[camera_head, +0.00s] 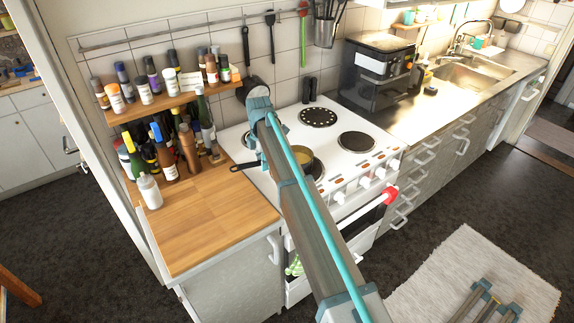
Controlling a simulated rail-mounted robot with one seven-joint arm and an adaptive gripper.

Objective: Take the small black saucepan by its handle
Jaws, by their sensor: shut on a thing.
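The small black saucepan (303,161) stands at the front left of the white cooker top (330,108), partly hidden behind my arm. Its inside looks yellowish. Its dark handle (240,167) points left, towards the wooden counter. My gripper (258,162) is at the handle, just left of the pan, and is shut on it. My arm covers much of the gripper, so the fingers show poorly. I cannot tell whether the pan touches the hob.
Bottles crowd the wooden counter (205,228) and the shelf (175,100) at left. Bare hotplates (356,141) lie right of the pan. Utensils hang behind. A black appliance (375,75) stands at the right. A red object (390,195) is on the oven front.

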